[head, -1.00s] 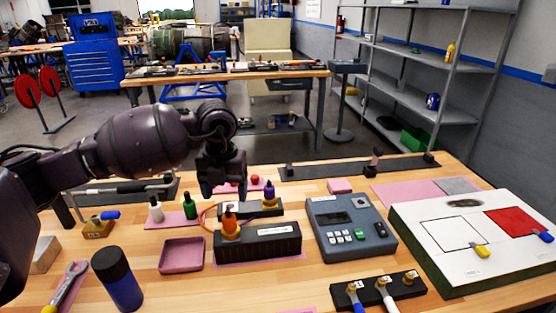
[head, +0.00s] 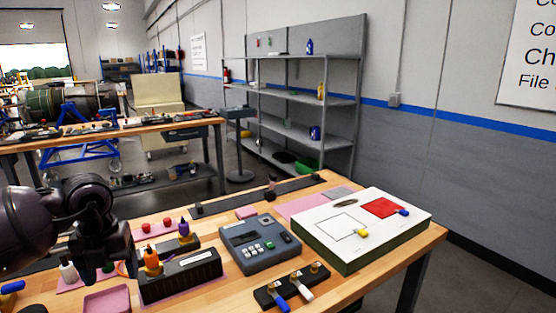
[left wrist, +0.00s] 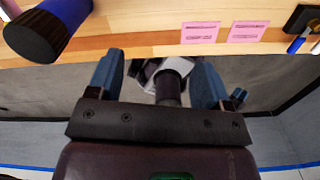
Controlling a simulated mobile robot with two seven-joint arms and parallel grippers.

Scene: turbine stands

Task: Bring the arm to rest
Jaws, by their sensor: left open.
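My left arm comes in from the left in the head view. Its gripper (head: 107,264) hangs pointing down above the left part of the wooden workbench (head: 205,212). In the left wrist view its two blue fingers (left wrist: 160,82) stand wide apart. No object is held between them; a grey and black part, probably of my own body, shows behind the gap. In the head view the gripper partly hides a green bottle, beside a white bottle (head: 68,270). My right gripper is not in view.
Near the arm are a black block (head: 180,275) with an orange-topped bottle (head: 152,261) and a pink tray (head: 107,299). A grey keypad device (head: 262,243), a white-topped box (head: 330,225) and a black connector strip (head: 291,285) lie further right. A dark blue cylinder (left wrist: 50,28) shows in the wrist view.

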